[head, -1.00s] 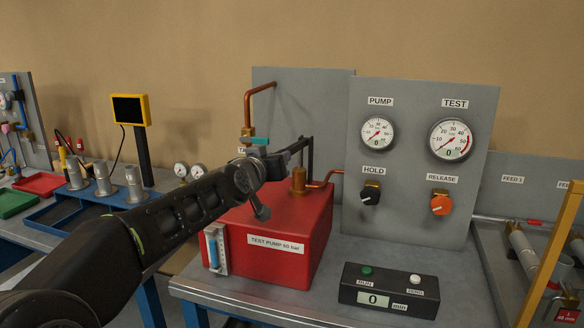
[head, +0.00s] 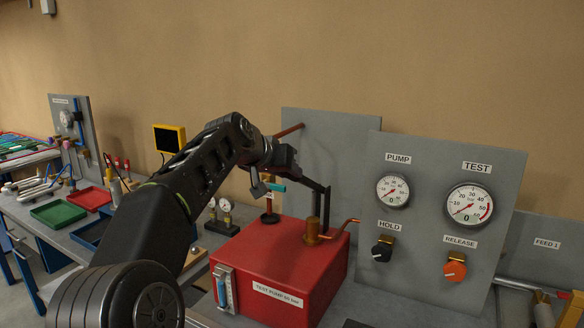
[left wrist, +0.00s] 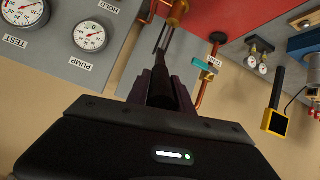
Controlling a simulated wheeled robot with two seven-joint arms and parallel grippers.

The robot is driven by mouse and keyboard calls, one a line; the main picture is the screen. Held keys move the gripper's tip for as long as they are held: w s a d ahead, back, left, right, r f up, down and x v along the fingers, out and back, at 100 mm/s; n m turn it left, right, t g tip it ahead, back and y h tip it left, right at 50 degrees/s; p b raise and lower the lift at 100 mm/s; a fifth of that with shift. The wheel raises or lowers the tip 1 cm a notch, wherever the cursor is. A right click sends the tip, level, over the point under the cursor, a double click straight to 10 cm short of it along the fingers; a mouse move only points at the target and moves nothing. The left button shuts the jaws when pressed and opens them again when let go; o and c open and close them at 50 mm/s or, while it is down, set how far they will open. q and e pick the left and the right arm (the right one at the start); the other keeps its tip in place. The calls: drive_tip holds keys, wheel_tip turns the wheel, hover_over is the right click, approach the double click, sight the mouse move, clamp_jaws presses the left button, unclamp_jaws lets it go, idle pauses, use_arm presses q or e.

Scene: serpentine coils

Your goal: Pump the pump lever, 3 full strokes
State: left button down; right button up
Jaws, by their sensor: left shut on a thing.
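The red test pump box (head: 255,243) stands on the bench, with a brass cylinder (head: 312,232) on top. The dark pump lever (head: 313,180) runs from an upright link behind the cylinder and slopes up toward my left gripper (head: 289,163). In the left wrist view the lever (left wrist: 171,58) lies between the two fingers of my left gripper (left wrist: 165,88), which is shut on its end. The arm hides part of the bench behind it. My right gripper is in neither view.
A grey panel (head: 430,260) right of the pump carries the PUMP gauge (head: 393,191), TEST gauge (head: 468,205), black HOLD knob (head: 382,249) and orange RELEASE knob (head: 455,267). A teal-handled valve (head: 275,187) and copper pipe are close by the gripper. Small gauges (head: 225,206) stand left of the pump.

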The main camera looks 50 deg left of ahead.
use_arm(q)
drive_tip(key=shift+a+r, duration=0.1)
drive_tip(key=shift+r, duration=0.35)
drive_tip(key=c, duration=1.5)
unclamp_jaws()
drive_tip(key=shift+w, duration=0.1)
drive_tip(key=o, duration=0.4)
drive_tip(key=shift+w+f, duration=0.1)
drive_tip(key=shift+f, duration=0.1)
drive_tip(key=shift+s+d+r+b, duration=0.2)
drive_tip(key=shift+s+r+b, duration=0.1)
drive_tip(key=shift+s, duration=0.25)
drive_tip(key=b+v, duration=0.1)
drive_tip(key=v, duration=0.5)
drive_tip(key=shift+s+r, duration=0.2)
